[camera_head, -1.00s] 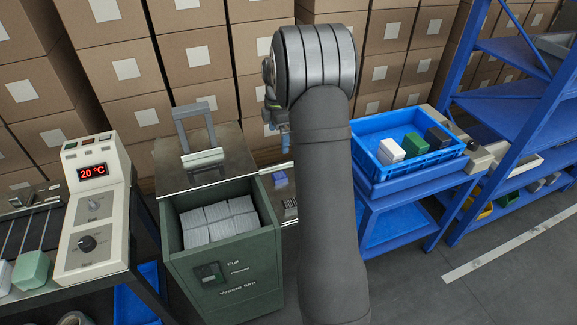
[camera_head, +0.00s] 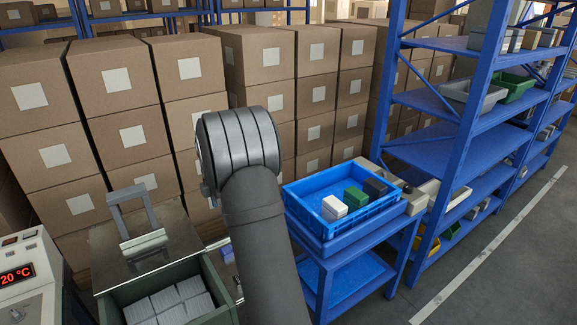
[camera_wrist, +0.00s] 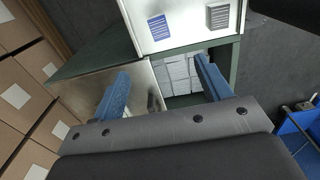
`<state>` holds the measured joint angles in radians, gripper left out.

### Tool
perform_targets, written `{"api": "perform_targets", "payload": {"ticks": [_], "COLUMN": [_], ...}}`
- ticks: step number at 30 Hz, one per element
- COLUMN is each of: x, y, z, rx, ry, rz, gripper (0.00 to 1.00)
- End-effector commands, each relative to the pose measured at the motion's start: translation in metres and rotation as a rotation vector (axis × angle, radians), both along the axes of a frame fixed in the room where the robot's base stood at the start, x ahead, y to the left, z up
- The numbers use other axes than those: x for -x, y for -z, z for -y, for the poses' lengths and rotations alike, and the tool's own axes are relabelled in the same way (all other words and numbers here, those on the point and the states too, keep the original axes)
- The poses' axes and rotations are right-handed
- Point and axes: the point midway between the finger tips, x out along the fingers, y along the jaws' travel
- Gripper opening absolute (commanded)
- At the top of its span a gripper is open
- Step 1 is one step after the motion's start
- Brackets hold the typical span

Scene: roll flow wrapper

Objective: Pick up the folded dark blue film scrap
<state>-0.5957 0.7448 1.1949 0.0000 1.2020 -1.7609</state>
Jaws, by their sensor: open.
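In the wrist view, a small dark blue patch with pale lines (camera_wrist: 158,27) lies flat on a pale surface beside the bin. It looks like the dark blue film scrap, but I cannot make out its folds. In the head view only a small bluish spot (camera_head: 227,252) shows there, next to my arm. My gripper (camera_wrist: 162,72) is open and empty. Its two blue fingers point towards the bin and the pale surface, with the blue patch beyond them, apart from both. In the head view my arm hides the gripper.
A grey striped patch (camera_wrist: 217,17) lies beside the blue one. The green bin (camera_head: 222,292) holds white packs; its metal lid carries an upright handle (camera_head: 132,215). A blue tray (camera_head: 300,218) holds white, green and black blocks. Stacked cartons (camera_head: 120,80) stand behind.

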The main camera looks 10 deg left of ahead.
Motion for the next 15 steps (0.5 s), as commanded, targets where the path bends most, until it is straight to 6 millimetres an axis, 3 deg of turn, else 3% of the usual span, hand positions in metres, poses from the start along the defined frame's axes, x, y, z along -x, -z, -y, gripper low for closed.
{"api": "perform_targets", "payload": {"ticks": [8,11,15], "x": [0.0002,0.0012,0.0039], "y": [0.0,-0.0002,0.0], "z": [0.0004,0.0015,0.0047], "rx": [0.0,0.0,0.0], "ry": [0.024,0.114,0.358], "rz": [0.0,0.0,0.0], "gripper": [0.71,0.71,0.71]}}
